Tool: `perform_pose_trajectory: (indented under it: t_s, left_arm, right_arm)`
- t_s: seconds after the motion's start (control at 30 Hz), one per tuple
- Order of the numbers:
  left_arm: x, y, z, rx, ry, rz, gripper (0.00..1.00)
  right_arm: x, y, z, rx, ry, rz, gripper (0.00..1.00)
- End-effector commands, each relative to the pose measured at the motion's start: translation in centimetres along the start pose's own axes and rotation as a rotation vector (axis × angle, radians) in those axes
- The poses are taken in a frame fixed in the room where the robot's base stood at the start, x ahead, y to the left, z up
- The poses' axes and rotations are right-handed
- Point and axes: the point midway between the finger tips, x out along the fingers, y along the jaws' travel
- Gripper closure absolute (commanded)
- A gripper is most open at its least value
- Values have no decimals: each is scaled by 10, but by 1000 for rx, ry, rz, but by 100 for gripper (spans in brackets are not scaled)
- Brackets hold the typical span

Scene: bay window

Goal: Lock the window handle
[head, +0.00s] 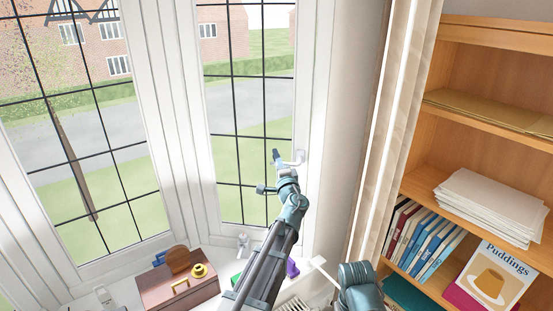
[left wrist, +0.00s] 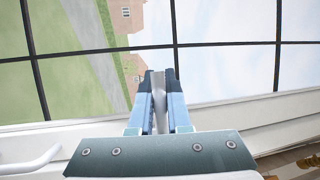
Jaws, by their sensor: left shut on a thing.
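The white window handle (head: 297,160) sits on the right-hand white frame of the right window. It shows as a short bar reaching left from its mount. My left gripper (head: 277,156) is at the free end of this bar, in front of the glass. In the left wrist view the blue fingers (left wrist: 159,80) are closed around a pale grey bar (left wrist: 160,108), which appears to be the handle. The fingers hide part of it. My right gripper does not show; only a teal part of my arm is at the bottom.
Below the windows, a sill holds a brown box (head: 178,291) with a yellow handle and several small items. A curtain (head: 400,120) hangs right of the window. A wooden bookcase (head: 490,35) with books and papers stands at the right.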

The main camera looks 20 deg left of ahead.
Motion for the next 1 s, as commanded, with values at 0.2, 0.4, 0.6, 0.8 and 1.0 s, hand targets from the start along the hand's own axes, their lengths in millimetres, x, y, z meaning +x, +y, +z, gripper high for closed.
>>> perform_pose_trajectory:
  t_s: [0.2, 0.4, 0.6, 0.8, 1.0]
  left_arm:
    - [0, 0, 0, 0, 1, 0, 100]
    - [-1, 4, 0, -48, -9, 20, 100]
    - [-3, 14, 0, -172, -35, 70, 100]
    - [-3, 16, 0, -187, -39, 77, 100]
    - [-3, 16, 0, -186, -39, 76, 68]
  right_arm:
    - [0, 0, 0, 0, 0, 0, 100]
    - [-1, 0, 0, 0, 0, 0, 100]
    - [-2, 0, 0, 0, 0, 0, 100]
    - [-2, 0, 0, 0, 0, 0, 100]
    - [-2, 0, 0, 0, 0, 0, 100]
